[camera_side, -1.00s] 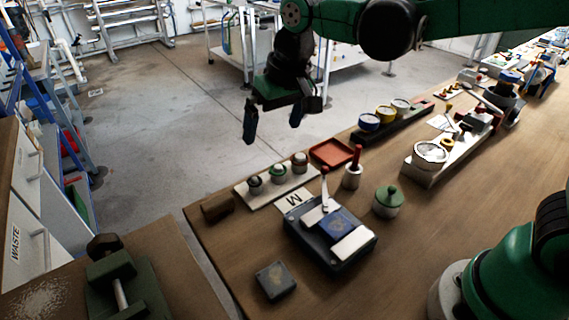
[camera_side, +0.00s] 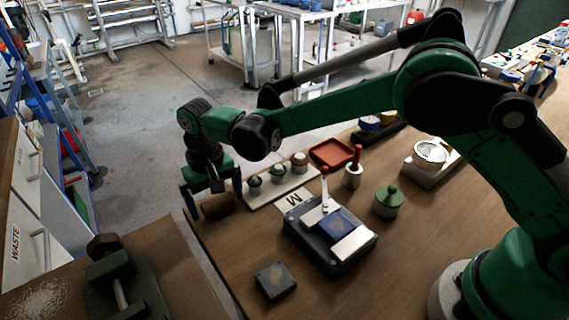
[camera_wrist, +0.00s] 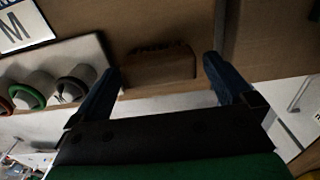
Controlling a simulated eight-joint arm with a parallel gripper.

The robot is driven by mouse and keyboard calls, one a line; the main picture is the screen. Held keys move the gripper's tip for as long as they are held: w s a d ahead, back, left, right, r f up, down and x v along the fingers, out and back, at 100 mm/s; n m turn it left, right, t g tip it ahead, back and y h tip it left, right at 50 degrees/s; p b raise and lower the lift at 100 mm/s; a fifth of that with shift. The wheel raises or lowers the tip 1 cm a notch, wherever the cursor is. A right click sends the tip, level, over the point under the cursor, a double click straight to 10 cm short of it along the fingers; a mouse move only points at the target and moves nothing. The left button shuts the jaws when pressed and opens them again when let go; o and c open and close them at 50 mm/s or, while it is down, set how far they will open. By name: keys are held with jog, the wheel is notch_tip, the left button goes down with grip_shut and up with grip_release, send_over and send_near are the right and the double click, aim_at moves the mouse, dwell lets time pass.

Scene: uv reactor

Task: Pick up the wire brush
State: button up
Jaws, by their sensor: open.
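No contact can be seen.
A pale rack (camera_side: 262,198) with several capped jars stands close beside the brush. Behind it lies a red tray (camera_side: 331,152). An "M" card (camera_side: 293,199) and a dark device (camera_side: 330,240) are nearer. The table edge (camera_side: 194,226) is close to the brush.

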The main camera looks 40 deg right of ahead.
aim_at(216, 199)
jog(key=shift+f, duration=0.25)
jog(key=c, duration=1.2)
notch_tip(216, 199, up, 20)
jog(key=shift+r, duration=0.1)
jog(key=shift+c, duration=0.2)
